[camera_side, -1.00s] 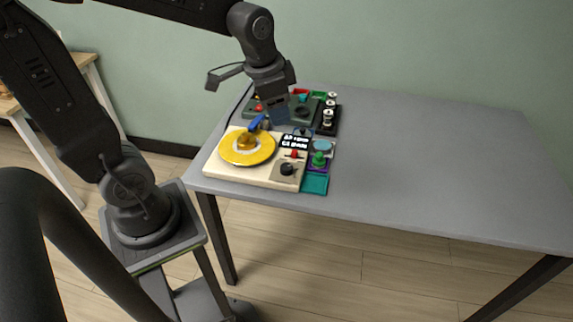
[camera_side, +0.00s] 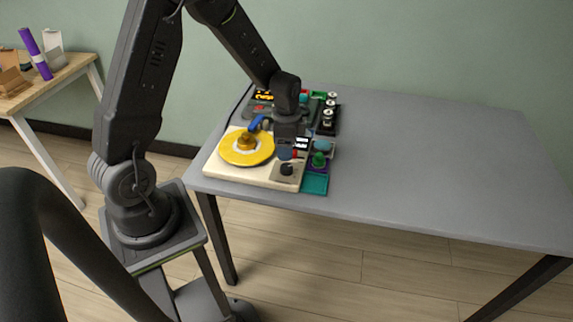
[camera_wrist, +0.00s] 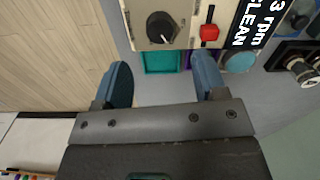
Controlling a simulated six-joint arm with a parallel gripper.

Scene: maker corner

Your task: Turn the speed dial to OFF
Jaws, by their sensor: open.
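The speed dial (camera_side: 287,169) is a black round knob on a grey plate at the front right corner of a cream turntable unit (camera_side: 222,172). In the wrist view the dial (camera_wrist: 160,27) sits at the top, ahead of my fingers, with a pale pointer mark; its label is too small to read. My gripper (camera_side: 287,150) is low over the unit, just behind the dial in the side view. In the wrist view my gripper (camera_wrist: 162,80) has its two blue fingers wide apart with nothing between them. I cannot tell how high it is above the dial.
A red slider knob (camera_wrist: 209,32) and a display (camera_wrist: 256,22) reading "3 rpm" and "CLEAN" lie beside the dial. A yellow disc (camera_side: 235,157) with a blue arm is left. The table's right side (camera_side: 430,160) is clear.

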